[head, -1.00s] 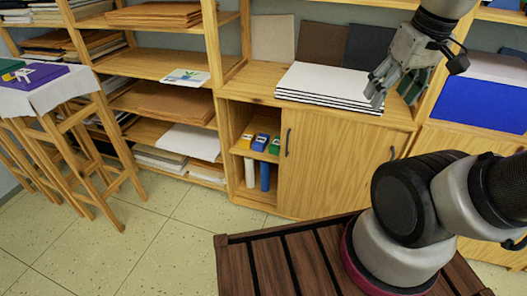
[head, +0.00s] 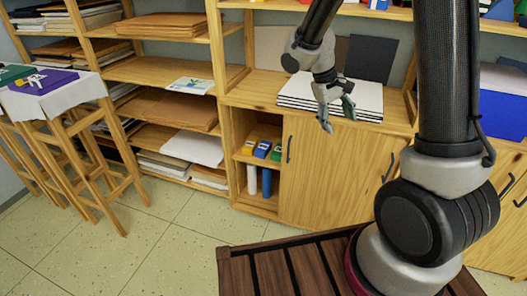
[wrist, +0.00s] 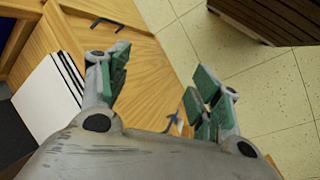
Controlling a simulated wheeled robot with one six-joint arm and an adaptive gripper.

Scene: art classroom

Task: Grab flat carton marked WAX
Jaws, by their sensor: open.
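Small boxes stand in the open cubby of the low cabinet in the head view: a yellow box (head: 249,147), a blue box (head: 263,149) and a green box (head: 277,152). Their lettering is too small to read, so I cannot tell which, if any, is marked WAX. My gripper (head: 338,117) is open and empty, in front of the cabinet top, up and to the right of the cubby. The wrist view shows its green-padded fingers (wrist: 158,88) spread apart, with nothing between them. A small blue and pale patch low between them is unclear.
A stack of white boards (head: 310,88) lies on the cabinet top behind my gripper. A closed cabinet door (head: 325,180) is right of the cubby. Blue and white rolls (head: 252,180) stand below the boxes. A cloth-covered stool (head: 50,100) is at left. The floor between is clear.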

